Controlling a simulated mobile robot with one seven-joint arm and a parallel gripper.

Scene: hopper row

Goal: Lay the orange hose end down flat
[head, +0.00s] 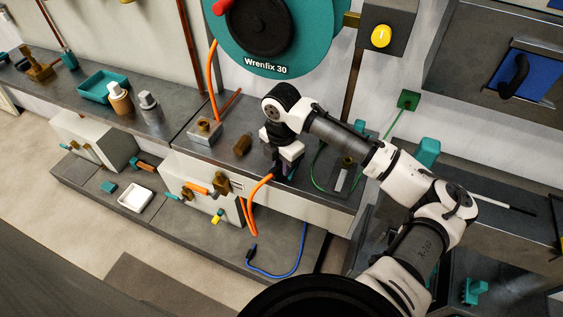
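The orange hose (255,188) runs up from the lower ledge, past the front edge of the grey counter, and bends over to my gripper. Its upper end meets the dark fingers of my gripper (279,173), which points down over the counter near its front edge. The gripper looks shut on that end; the fingertips and the hose tip are small and partly hidden. An orange hose length (212,80) also comes down from the teal reel (270,45) to the counter. I cannot see how the two lengths join.
On the counter (185,105) stand a metal block (204,131), a brown fitting (242,145), bottles (120,99) and a teal tray (103,87). A grey plate with a dark fitting (345,175) lies right of the gripper. A blue hose (285,274) and a white tray (135,197) lie on the lower ledge.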

